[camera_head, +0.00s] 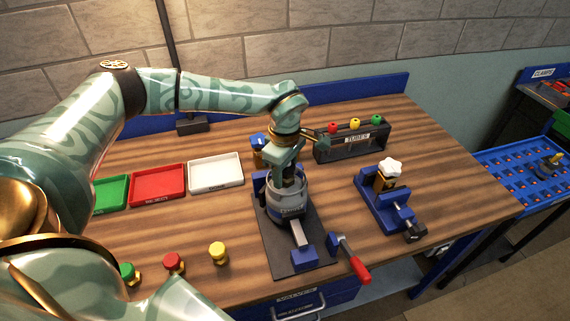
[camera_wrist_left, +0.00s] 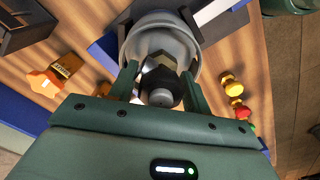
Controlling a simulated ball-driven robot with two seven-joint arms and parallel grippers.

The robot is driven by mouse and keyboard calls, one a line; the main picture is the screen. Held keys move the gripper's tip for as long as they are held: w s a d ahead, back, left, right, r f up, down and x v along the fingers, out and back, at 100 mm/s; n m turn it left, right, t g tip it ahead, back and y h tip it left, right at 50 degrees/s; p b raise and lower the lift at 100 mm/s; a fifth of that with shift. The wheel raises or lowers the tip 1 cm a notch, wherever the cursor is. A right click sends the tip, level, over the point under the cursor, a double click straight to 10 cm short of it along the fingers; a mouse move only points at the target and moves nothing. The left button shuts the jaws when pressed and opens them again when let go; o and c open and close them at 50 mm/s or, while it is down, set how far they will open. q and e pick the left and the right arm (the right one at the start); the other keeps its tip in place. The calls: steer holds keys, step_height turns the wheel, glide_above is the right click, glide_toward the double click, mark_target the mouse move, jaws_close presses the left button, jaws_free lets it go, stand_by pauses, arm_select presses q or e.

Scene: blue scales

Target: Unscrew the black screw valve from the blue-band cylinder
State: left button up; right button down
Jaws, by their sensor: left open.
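The grey cylinder (camera_head: 284,208) stands upright in a blue clamp on a dark base plate, with a blue band partly visible low on its side. Its round grey rim (camera_wrist_left: 180,27) shows in the left wrist view. My left gripper (camera_head: 288,178) is above the cylinder, pointing down. In the left wrist view its two fingers (camera_wrist_left: 160,92) stand apart on either side of the valve; I cannot tell whether they touch it. My right gripper is not in view.
Green, red (camera_head: 158,185) and white trays (camera_head: 216,173) lie at the left. Several coloured knobs stand at the front left. A dark rack (camera_head: 352,143) stands behind, and a blue vise (camera_head: 382,201) with a white-topped part stands right. A red handle (camera_head: 359,269) projects at the front.

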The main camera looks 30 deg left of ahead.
arm_select(q)
steer(key=shift+c, duration=0.3)
steer(key=c, duration=0.8)
steer(key=shift+o, duration=0.2)
steer(key=n+p, duration=0.1)
steer(key=n, duration=0.1)
steer(key=shift+r+n, duration=0.15)
steer(key=shift+n, duration=0.25)
steer(key=n+p, duration=0.1)
steer(key=n, duration=0.2)
steer(key=shift+n, duration=0.3)
steer(key=n+p, duration=0.2)
steer(key=n, duration=0.4)
steer(key=shift+r+p, duration=0.15)
steer(key=shift+p, duration=0.15)
steer(key=shift+n, duration=0.8)
